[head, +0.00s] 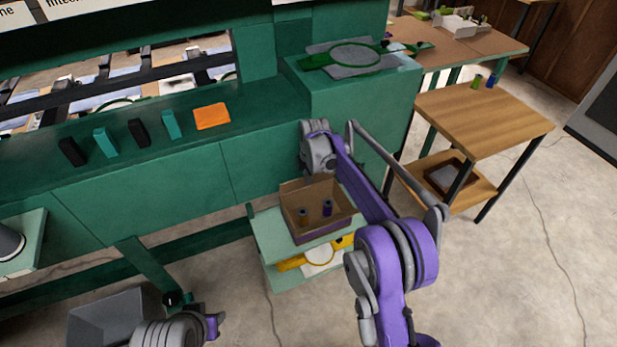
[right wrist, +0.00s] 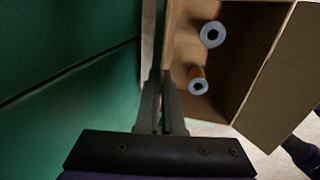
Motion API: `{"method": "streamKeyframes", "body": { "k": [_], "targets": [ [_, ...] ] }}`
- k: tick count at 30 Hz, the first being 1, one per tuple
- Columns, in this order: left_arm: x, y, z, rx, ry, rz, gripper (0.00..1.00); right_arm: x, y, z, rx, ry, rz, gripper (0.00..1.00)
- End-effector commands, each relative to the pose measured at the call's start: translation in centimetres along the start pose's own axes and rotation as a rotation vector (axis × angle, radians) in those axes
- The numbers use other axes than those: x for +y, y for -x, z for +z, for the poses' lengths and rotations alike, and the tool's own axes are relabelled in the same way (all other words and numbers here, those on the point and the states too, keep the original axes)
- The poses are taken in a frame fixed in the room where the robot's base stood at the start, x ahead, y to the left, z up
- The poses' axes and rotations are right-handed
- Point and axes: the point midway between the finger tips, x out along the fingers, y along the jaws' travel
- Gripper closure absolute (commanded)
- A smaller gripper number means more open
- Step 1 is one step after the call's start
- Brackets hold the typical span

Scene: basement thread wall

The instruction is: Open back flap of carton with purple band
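The carton with the purple band (head: 309,235) stands on a pale green shelf unit, its top open and two spools inside. An orange-brown spool (head: 304,216) and a purple spool (head: 327,208) stand in it. My right gripper (head: 318,172) is at the carton's back edge; its fingers are mostly hidden in the head view. In the right wrist view its fingers (right wrist: 160,78) are close together, with their tips beside the carton's back wall (right wrist: 177,45). I cannot tell whether they touch it. The front flap (right wrist: 280,75) leans outward. My left gripper (head: 212,324) is low at the left, its fingers unclear.
The green bench front (head: 170,190) rises close behind the carton. Yellow-framed items (head: 318,258) lie on the shelf below. A grey bin (head: 115,318) is near my left arm. A wooden table (head: 485,115) stands at the right, with open floor before it.

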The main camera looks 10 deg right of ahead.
Motion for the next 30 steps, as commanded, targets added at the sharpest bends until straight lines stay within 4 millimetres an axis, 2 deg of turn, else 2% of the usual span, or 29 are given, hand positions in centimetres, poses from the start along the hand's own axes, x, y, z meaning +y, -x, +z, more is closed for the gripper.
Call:
{"method": "streamKeyframes", "body": {
  "k": [6,17,21,23,30],
  "targets": [
    [0.00,0.98,-0.62,0.004,0.000,0.000,0.65,0.55,0.11,-0.02,0.000,0.001,-0.083,1.00],
    [0.00,0.99,-0.61,0.004,0.000,0.000,0.65,0.49,-0.01,-0.04,0.000,0.000,-0.097,1.00],
    [0.00,0.99,-0.61,0.004,0.000,0.000,0.65,0.49,-0.01,-0.04,0.000,0.000,-0.097,0.74],
    [0.00,0.99,-0.61,0.004,0.000,0.000,0.65,0.49,-0.01,-0.04,0.000,0.000,-0.097,0.65],
    [0.00,0.99,-0.61,0.004,0.000,0.000,0.65,0.50,0.00,-0.03,0.000,0.000,-0.097,0.65]
  ]
}}
